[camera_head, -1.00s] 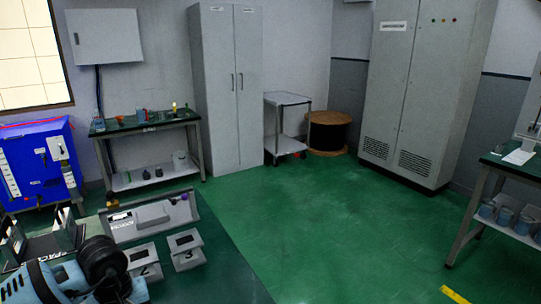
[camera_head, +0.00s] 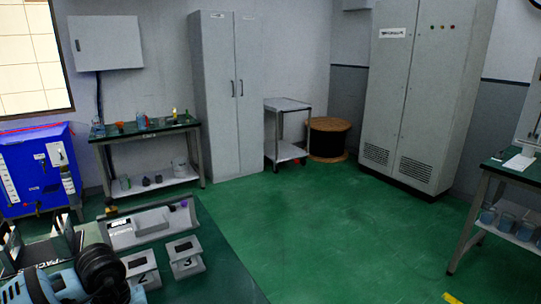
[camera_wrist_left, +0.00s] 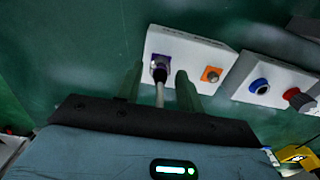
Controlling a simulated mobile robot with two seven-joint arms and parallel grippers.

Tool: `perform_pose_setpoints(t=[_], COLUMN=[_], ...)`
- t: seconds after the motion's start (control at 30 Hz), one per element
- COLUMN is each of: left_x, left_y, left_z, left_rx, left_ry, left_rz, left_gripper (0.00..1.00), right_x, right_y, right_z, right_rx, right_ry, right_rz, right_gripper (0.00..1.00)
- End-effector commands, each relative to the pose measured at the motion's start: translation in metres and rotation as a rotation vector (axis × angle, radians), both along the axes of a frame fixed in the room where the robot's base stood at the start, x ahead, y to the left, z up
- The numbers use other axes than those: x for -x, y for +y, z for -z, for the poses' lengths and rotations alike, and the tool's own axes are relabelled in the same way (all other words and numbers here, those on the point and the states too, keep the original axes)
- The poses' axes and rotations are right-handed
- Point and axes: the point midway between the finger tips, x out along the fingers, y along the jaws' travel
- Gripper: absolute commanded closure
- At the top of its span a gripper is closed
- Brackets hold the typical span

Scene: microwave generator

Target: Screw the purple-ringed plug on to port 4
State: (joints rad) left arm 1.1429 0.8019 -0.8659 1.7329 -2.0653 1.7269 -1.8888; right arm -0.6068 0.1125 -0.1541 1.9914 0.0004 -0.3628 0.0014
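In the left wrist view, a dark plug (camera_wrist_left: 159,74) with a pale cable points at a purple-ringed socket area (camera_wrist_left: 162,61) on a white box. Whether it is seated or screwed on cannot be told. My left gripper (camera_wrist_left: 159,88) has its two green fingers on either side of the plug and cable, with a visible gap on both sides. An orange-ringed port (camera_wrist_left: 211,74) is right of it on the same box. My right gripper is not in view. In the head view my left arm covers part of the bench, and I cannot make out port 4.
A second white box (camera_wrist_left: 273,80) has a blue-ringed port (camera_wrist_left: 259,86) and a red one (camera_wrist_left: 296,98). In the head view, numbered grey boxes (camera_head: 186,257) stand on the green bench (camera_head: 228,265) near a grey tray (camera_head: 135,214) holding a small purple item (camera_head: 184,204). Open floor lies to the right.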

Motion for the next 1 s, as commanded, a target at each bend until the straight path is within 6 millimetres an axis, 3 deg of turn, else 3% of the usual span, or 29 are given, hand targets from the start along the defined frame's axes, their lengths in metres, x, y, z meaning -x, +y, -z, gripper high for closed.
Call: perform_pose_setpoints(t=[0.67, 1.0], left_x=[0.0002, 0.0001], left_y=[0.0003, 0.0002], left_z=[-0.0002, -0.0001], left_rx=[0.0, 0.0], left_ry=[0.0, 0.0], left_rz=[-0.001, 0.0], left_gripper=[0.63, 1.0], right_x=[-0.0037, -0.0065], right_y=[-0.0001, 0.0], right_z=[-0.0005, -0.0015], right_rx=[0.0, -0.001], right_ry=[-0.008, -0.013], right_rz=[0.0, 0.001], right_gripper=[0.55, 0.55])
